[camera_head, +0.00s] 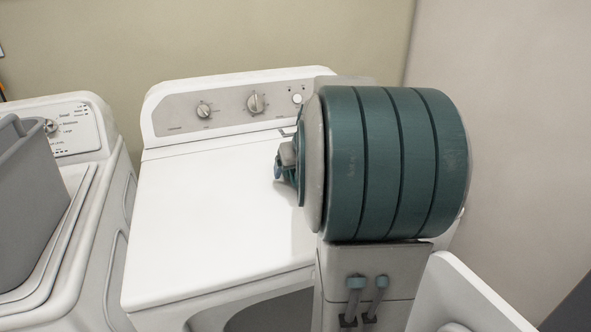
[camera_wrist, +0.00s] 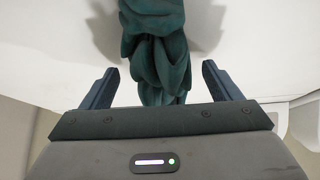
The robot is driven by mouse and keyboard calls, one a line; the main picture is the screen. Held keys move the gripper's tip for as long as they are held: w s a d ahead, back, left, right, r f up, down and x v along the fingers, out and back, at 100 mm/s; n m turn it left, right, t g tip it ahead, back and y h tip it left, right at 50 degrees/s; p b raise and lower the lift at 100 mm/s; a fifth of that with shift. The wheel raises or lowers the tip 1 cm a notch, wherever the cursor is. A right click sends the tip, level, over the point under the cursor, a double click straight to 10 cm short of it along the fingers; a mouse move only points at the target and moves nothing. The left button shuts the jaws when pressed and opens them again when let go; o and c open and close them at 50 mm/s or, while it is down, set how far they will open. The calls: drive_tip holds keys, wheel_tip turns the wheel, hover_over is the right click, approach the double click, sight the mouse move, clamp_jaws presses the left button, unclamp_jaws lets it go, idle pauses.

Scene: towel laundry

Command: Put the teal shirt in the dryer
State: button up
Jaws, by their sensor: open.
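The teal shirt (camera_wrist: 158,45) shows in the wrist view as a bunched, twisted bundle. It runs from the top edge down between the fingers of my gripper (camera_wrist: 160,75). The gripper is open, with one finger on each side of the shirt and gaps between them and the cloth. Behind the shirt is a pale surface with shadows on it. The dryer (camera_head: 215,210) is the white machine in the middle of the head view. Its dark front opening (camera_head: 262,312) shows at the bottom edge.
An open white door (camera_head: 465,290) stands at the lower right of the head view. A white washer (camera_head: 95,225) is at the left, with a grey basket (camera_head: 30,200) on top. The dryer's top is largely clear. Walls stand behind and to the right.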

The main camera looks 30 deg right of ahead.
drive_tip(key=c, duration=1.2)
drive_tip(key=shift+c, duration=0.6)
drive_tip(key=shift+r, duration=0.15)
